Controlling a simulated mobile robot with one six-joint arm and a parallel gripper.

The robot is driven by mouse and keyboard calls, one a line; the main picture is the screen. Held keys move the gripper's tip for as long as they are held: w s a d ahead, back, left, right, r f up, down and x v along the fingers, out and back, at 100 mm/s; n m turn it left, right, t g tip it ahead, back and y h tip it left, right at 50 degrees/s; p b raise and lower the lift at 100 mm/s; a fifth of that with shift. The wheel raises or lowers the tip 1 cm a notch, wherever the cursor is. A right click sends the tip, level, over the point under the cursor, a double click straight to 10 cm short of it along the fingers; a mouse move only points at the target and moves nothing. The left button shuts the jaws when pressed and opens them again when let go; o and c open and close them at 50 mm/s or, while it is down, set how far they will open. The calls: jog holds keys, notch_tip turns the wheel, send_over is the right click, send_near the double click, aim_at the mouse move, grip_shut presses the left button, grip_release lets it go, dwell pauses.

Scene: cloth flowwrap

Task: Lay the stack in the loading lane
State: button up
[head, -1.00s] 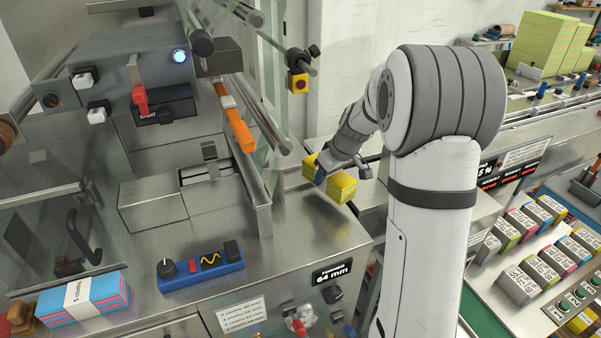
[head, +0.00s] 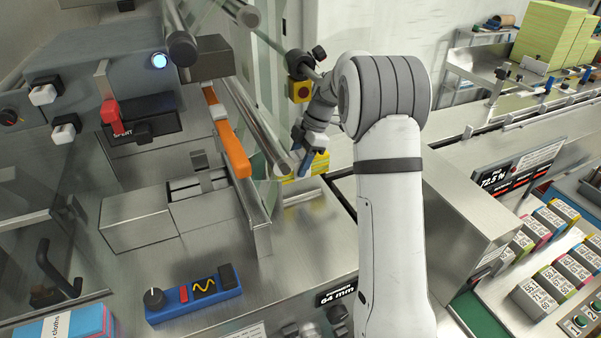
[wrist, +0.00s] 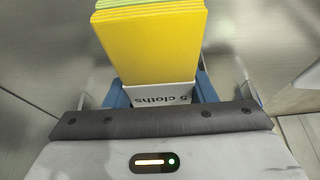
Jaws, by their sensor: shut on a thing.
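A stack of yellow and green cloths (wrist: 155,45) with a white paper band reading "5 cloths" (wrist: 163,96) fills the upper middle of the wrist view. My gripper (wrist: 165,90) is shut on it, with a blue finger on each side of the banded part. In the head view my gripper (head: 308,163) is beyond the orange-handled guard, and the yellow stack (head: 318,163) shows partly behind its fingers. The stack is over the steel surface; I cannot tell whether it touches it. I cannot make out which surface is the loading lane.
An orange handle (head: 232,142) and rails stand just left of my gripper. A blue control box (head: 194,295) sits on the steel deck in front. A pink and blue cloth stack (head: 75,325) lies at lower left. Several small boxes (head: 540,297) stand at right.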

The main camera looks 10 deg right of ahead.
jog(key=shift+d+f+p, duration=0.1)
jog(key=shift+f+p, duration=0.3)
jog(key=shift+f, duration=1.85)
jog(key=shift+s, duration=0.1)
jog(key=o, duration=0.6)
jog(key=shift+f, duration=0.1)
jog(key=o, duration=0.5)
jog(key=shift+c, duration=0.2)
jog(key=b+v, duration=0.1)
jog(key=v, duration=1.1)
jog(key=shift+r+b, duration=0.2)
jog(key=shift+b, duration=0.1)
jog(key=shift+f, duration=0.1)
